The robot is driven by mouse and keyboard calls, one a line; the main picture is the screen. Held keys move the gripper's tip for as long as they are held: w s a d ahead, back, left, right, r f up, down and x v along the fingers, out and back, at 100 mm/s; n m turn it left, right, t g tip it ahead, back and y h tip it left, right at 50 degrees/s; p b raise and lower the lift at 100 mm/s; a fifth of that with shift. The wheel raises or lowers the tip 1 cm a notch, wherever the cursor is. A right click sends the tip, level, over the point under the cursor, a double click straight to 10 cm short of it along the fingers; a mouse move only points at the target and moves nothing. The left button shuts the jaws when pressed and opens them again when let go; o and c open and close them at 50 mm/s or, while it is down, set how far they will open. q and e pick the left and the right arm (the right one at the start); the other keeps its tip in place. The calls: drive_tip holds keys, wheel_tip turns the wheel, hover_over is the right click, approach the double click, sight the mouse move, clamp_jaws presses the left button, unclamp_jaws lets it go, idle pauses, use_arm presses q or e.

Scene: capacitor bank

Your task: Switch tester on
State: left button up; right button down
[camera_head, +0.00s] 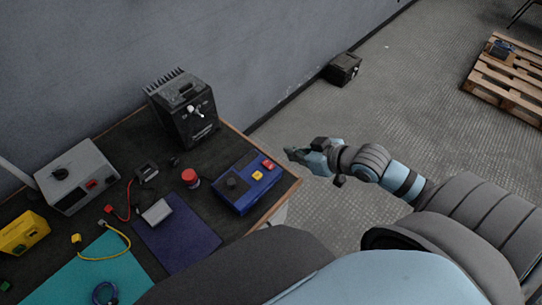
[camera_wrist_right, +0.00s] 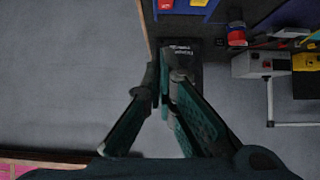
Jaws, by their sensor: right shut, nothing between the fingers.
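No label that I can read marks which box is the tester. A blue box (camera_head: 246,184) with a dark knob, a yellow button and a red button stands at the table's right edge; part of it shows at the top of the right wrist view (camera_wrist_right: 190,12). A black finned box (camera_head: 186,108) with a light lever or knob on its front stands at the table's back corner. My right gripper (camera_head: 288,154) is shut and empty, right of the blue box and apart from it. Its fingers also show in the wrist view (camera_wrist_right: 164,78). My left gripper is not in view.
The table holds a red push button (camera_head: 190,177), a grey box (camera_head: 77,178), a yellow box (camera_head: 24,233), cables, a teal mat (camera_head: 75,280) and a purple mat (camera_head: 190,240). The wall runs behind. Open floor lies right of the table, with a pallet (camera_head: 508,86) farther off.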

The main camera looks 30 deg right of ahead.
drive_tip(key=b, duration=0.4)
hover_over(271, 163)
wheel_tip(271, 163, down, 6)
drive_tip(key=shift+s+a+f, duration=0.1)
drive_tip(key=shift+s+f, duration=0.05)
wheel_tip(271, 163, down, 3)
drive_tip(key=shift+r, duration=0.2)
drive_tip(key=shift+f, duration=0.45)
